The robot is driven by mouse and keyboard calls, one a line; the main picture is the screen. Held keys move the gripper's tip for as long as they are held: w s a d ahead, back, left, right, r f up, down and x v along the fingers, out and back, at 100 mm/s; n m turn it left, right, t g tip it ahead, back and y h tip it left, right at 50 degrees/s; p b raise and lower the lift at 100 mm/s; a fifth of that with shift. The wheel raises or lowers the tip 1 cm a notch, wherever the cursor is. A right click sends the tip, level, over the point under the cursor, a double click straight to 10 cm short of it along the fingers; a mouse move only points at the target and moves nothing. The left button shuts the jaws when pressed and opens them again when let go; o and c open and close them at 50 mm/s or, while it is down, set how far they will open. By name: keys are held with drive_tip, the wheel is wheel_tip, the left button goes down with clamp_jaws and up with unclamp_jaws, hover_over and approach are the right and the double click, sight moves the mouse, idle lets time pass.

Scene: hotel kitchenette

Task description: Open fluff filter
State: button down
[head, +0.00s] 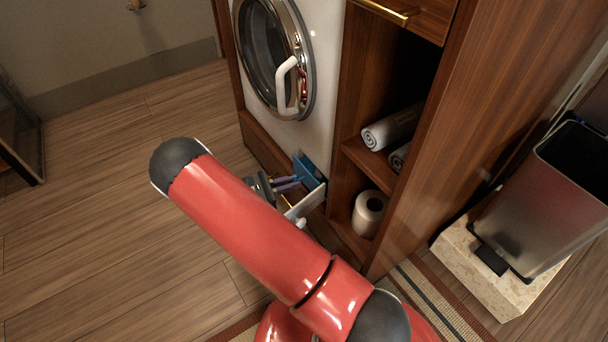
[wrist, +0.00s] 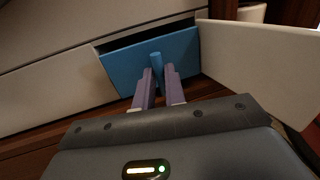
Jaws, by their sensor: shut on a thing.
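The fluff filter is a blue panel (wrist: 183,55) with a round blue knob (wrist: 156,60), low on the front of the white washing machine. A narrow dark gap shows along the panel's top edge. In the head view the blue filter (head: 311,171) is small and partly hidden by my gripper. A white flap (wrist: 258,58) stands open at the right of the filter, and it also shows in the head view (head: 307,203). My gripper (wrist: 158,72) has its two purple fingers on either side of the knob, shut on it. In the head view my gripper (head: 297,181) reaches in from the left.
The washing machine (head: 318,100) has a round door (head: 272,58) with a white handle. Right of it, a wooden shelf unit (head: 352,150) holds rolled towels (head: 392,127) and a paper roll (head: 368,214). A metal bin (head: 548,205) stands further right. The wooden floor (head: 110,190) at left is clear.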

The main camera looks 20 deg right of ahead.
drive_tip(key=s+a, duration=0.1)
drive_tip(key=a, duration=0.7)
drive_tip(key=shift+s, duration=0.25)
drive_tip(key=c, duration=1.5)
unclamp_jaws()
drive_tip(key=shift+o, duration=0.2)
drive_tip(key=shift+a, duration=0.1)
drive_tip(key=a, duration=0.7)
drive_tip(key=shift+a, duration=0.35)
drive_tip(key=shift+w, duration=0.1)
